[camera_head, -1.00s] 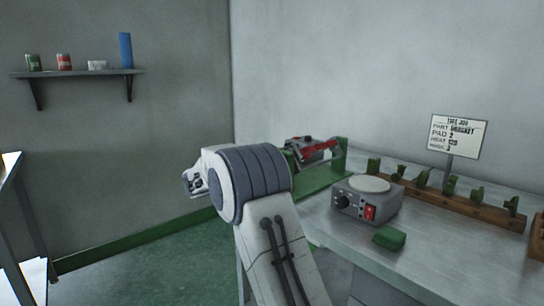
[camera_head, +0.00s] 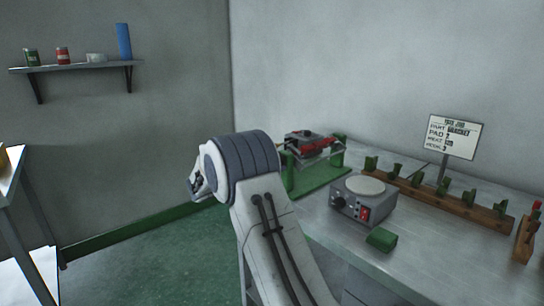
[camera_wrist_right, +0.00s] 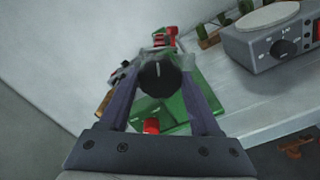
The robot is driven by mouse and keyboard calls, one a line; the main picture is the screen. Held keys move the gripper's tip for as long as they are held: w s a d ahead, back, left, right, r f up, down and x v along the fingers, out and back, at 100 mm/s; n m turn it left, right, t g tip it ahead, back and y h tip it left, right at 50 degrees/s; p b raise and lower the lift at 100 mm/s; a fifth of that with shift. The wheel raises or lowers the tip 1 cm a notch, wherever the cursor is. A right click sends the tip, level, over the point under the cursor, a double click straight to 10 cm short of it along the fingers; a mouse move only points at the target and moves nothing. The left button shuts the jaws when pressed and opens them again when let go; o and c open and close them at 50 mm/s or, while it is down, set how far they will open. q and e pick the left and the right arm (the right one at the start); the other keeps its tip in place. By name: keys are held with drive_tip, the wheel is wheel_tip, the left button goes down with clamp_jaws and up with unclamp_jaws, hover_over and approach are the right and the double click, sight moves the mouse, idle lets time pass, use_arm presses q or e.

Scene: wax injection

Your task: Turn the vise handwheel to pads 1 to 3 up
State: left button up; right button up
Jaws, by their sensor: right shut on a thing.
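The vise (camera_head: 318,172) stands on the bench's far left end, with a green base and a grey and red part on top. It also shows in the right wrist view (camera_wrist_right: 205,95). The dark round handwheel (camera_wrist_right: 160,80), with a pale mark on its face, is at the vise's near end. My right gripper (camera_wrist_right: 160,88) is shut on the handwheel, one finger on each side. In the head view my right arm hides the gripper and the handwheel. The pad numbers cannot be read. My left gripper is not in view.
A grey hotplate (camera_head: 362,198) with a round top and red switch stands right of the vise. A green block (camera_head: 381,239) lies in front of it. A wooden rack (camera_head: 440,202) of green pieces and a job sign (camera_head: 451,136) are behind. A wall shelf (camera_head: 75,66) is at left.

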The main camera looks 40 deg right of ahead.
drive_tip(key=shift+n+p, duration=2.4)
drive_tip(key=shift+p, duration=0.5)
drive_tip(key=shift+f, duration=0.1)
drive_tip(key=o, duration=1.4)
drive_tip(key=shift+a, duration=0.15)
drive_tip(key=a, duration=1)
drive_tip(key=shift+s+a, duration=0.1)
drive_tip(key=shift+s, duration=0.3)
